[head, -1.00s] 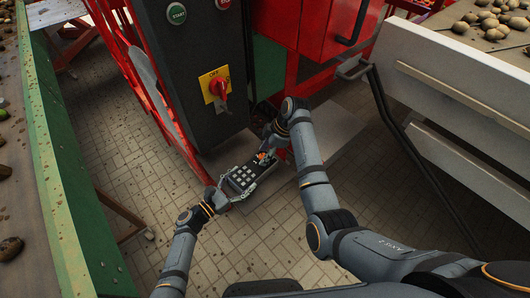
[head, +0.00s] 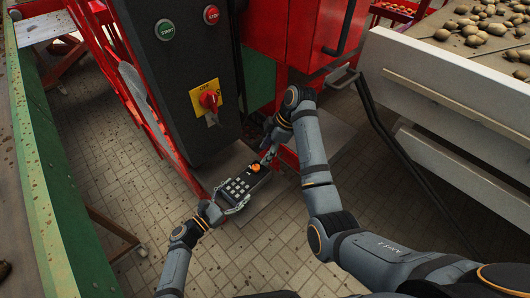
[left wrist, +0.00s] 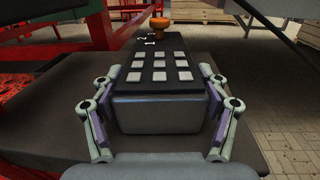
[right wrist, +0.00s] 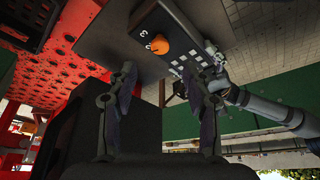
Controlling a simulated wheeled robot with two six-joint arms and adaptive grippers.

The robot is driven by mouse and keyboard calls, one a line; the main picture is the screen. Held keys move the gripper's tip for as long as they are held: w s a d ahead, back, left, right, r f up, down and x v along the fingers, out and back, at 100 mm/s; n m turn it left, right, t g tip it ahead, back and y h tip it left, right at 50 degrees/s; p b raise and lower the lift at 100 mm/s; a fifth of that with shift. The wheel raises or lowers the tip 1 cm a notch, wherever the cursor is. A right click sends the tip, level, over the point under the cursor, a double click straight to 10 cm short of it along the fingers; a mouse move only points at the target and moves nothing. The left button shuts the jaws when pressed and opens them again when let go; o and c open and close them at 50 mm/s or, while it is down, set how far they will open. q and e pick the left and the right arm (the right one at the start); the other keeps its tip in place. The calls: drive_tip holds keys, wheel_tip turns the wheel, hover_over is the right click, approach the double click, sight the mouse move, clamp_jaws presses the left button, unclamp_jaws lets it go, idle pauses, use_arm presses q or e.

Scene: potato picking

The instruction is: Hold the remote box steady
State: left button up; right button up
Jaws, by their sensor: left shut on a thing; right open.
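The remote box (head: 239,187) is dark, with rows of pale buttons and an orange knob (head: 256,168) at its far end. My left gripper (head: 232,201) is shut on its near end. In the left wrist view the fingers clasp both sides of the remote box (left wrist: 157,112), and the orange knob (left wrist: 162,23) stands upright beyond the buttons. My right gripper (head: 267,157) is open close to the knob end. In the right wrist view the orange knob (right wrist: 160,46) shows beyond the open fingers, with nothing between them.
A dark control cabinet (head: 190,75) with start and stop buttons and a red switch (head: 209,98) stands just beyond the box. A green-edged conveyor (head: 55,235) runs along the left. A potato table with pale side panels (head: 430,95) stands right. Tiled floor lies below.

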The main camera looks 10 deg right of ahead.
drive_tip(key=shift+f, duration=0.1)
drive_tip(key=shift+c, duration=0.2)
drive_tip(key=m+t+y, duration=0.4)
drive_tip(key=t+y, duration=0.2)
drive_tip(key=y, duration=0.2)
approach(257, 167)
drive_tip(key=x, duration=0.8)
drive_tip(key=shift+a, duration=0.2)
